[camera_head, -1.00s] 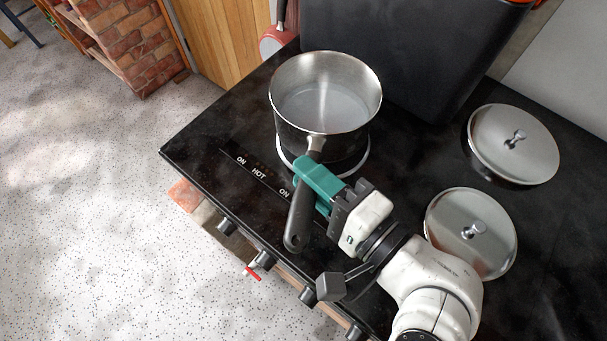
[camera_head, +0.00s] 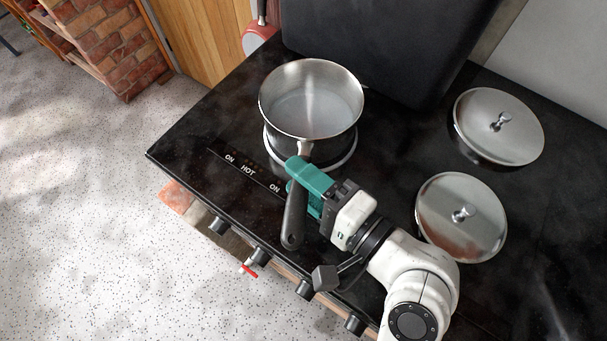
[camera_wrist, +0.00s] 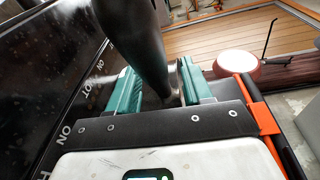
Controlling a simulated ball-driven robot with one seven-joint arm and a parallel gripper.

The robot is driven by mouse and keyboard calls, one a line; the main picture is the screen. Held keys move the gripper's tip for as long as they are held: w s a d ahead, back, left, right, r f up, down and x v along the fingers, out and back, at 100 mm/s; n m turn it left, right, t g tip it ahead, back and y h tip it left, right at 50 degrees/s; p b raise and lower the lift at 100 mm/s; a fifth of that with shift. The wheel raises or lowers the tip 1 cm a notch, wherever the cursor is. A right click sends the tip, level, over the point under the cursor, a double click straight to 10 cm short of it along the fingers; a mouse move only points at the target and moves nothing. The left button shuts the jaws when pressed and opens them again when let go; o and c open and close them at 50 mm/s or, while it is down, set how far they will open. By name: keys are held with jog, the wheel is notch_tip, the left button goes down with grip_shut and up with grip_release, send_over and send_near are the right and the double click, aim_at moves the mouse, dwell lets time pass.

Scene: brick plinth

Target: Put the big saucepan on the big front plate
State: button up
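The big steel saucepan (camera_head: 311,102) is upright over the big front plate (camera_head: 353,154), whose pale rim shows around its lower side in the head view. I cannot tell whether its base touches the plate. My gripper (camera_head: 306,180), with teal fingers, is shut on the saucepan's dark handle (camera_head: 292,217), near the pan end. In the wrist view the handle (camera_wrist: 143,38) runs between both fingers. The saucepan's bowl is not visible there, and its body hides most of the plate.
Two steel lids lie to the right, one farther back (camera_head: 500,125) and one nearer (camera_head: 461,218), close to my arm. A large dark box (camera_head: 390,45) stands behind the saucepan. Knobs (camera_head: 262,256) line the stove's front edge. A red pan (camera_head: 259,38) is beyond the far end.

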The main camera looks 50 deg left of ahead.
jog(key=shift+r, duration=0.1)
jog(key=w+d+r+b, duration=0.1)
jog(key=d, duration=1.1)
